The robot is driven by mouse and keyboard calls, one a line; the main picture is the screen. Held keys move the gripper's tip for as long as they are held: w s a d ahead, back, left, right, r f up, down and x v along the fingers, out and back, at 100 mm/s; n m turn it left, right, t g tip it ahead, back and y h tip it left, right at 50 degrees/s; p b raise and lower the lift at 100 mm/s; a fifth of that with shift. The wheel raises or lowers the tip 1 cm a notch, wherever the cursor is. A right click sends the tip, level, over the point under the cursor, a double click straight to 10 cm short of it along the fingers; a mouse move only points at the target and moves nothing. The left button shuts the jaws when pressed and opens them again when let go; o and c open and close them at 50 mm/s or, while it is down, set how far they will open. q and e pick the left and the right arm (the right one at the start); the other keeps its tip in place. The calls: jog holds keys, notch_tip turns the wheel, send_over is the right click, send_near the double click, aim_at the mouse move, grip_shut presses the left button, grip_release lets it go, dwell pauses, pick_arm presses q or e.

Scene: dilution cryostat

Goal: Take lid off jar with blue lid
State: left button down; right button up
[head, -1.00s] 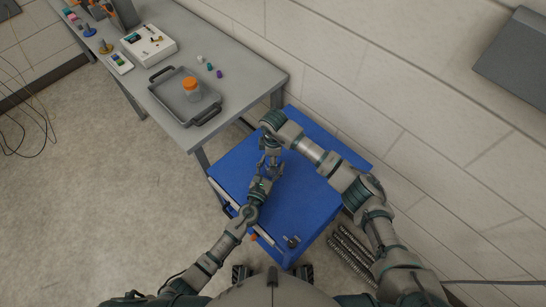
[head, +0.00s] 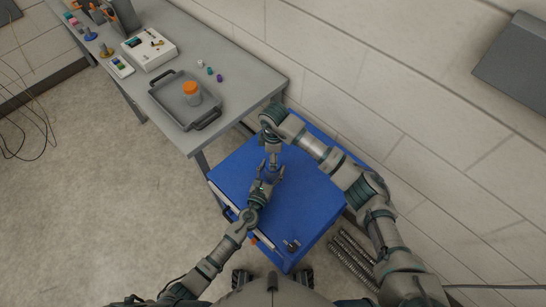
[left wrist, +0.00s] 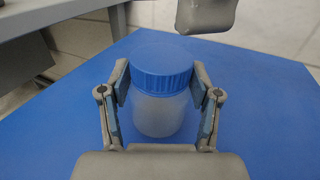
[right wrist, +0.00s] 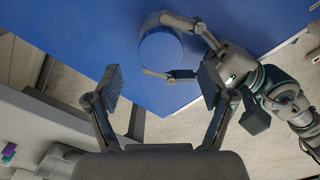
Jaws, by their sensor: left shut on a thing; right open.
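The jar with the blue lid (left wrist: 163,75) stands upright on the blue top of the cart, its clear body below the lid. My left gripper (left wrist: 162,88) is shut on the jar, with one finger on each side near the lid's lower edge. In the right wrist view the jar (right wrist: 160,58) is between the left gripper's fingers, its lid blending with the blue surface. My right gripper (right wrist: 162,83) is open and empty, its fingers apart and short of the jar. In the head view the grippers and arms mostly hide the jar.
The blue cart top (head: 310,195) is mostly clear around the arms. A grey table (head: 235,75) stands to the left, with a dark tray (head: 172,108) holding a jar with an orange lid (head: 191,90). Small coloured caps (head: 210,71) lie behind the tray. A wall (head: 400,90) borders the right.

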pick_arm(q)
jog(key=shift+c, duration=0.8)
grip_release()
